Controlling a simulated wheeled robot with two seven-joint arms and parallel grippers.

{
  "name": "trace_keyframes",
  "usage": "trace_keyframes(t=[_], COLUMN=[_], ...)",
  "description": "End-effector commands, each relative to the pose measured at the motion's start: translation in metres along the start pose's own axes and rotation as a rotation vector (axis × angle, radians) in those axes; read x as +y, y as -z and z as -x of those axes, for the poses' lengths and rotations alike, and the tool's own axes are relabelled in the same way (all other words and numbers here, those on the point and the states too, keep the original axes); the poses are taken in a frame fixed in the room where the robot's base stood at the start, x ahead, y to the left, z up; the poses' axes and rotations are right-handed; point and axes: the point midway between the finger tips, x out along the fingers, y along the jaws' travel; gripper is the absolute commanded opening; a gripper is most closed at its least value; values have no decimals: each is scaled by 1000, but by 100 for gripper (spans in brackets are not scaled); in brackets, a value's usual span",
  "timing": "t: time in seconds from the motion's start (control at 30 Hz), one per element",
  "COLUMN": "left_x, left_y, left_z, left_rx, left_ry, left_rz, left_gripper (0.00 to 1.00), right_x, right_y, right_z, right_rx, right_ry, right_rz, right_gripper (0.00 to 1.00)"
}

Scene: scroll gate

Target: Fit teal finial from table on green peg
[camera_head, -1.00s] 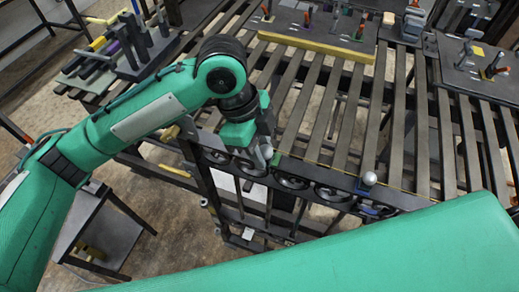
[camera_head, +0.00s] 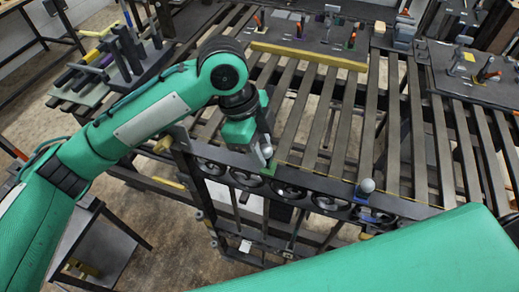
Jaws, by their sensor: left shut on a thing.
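My left gripper (camera_head: 264,148) is shut on a small rounded light-grey finial (camera_head: 267,152), mostly hidden by the fingers; no teal shows on it at this size. It is at the top rail of the dark scroll gate (camera_head: 315,186). The green peg (camera_head: 268,169) is on that rail just below the gripper in the picture; I cannot tell whether the finial touches it. Another silver ball finial (camera_head: 366,186) stands further right on the rail, by a blue part (camera_head: 364,195). My right gripper is not in view.
A slatted dark table (camera_head: 343,115) lies behind the gate. A yellow bar (camera_head: 308,57) crosses the slats. Boards with small tools (camera_head: 318,38) stand at the back, and a rack (camera_head: 120,58) stands at the back left. My green arm fills the lower right.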

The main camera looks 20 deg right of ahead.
Motion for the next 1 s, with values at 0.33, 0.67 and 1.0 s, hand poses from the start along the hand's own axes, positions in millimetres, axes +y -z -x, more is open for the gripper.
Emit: trace_keyframes(t=[0.33,0.67,1.0], left_x=[-10,-20,-30], left_y=[0,-2,-2], left_z=[-3,-5,-8], left_rx=[1,0,0], left_ry=[1,0,0], left_rz=[-1,0,-1], left_gripper=[0,0,0], right_x=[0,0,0], right_y=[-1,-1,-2], right_z=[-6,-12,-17], right_rx=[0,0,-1], right_ry=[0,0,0], right_rz=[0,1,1], right_gripper=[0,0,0])
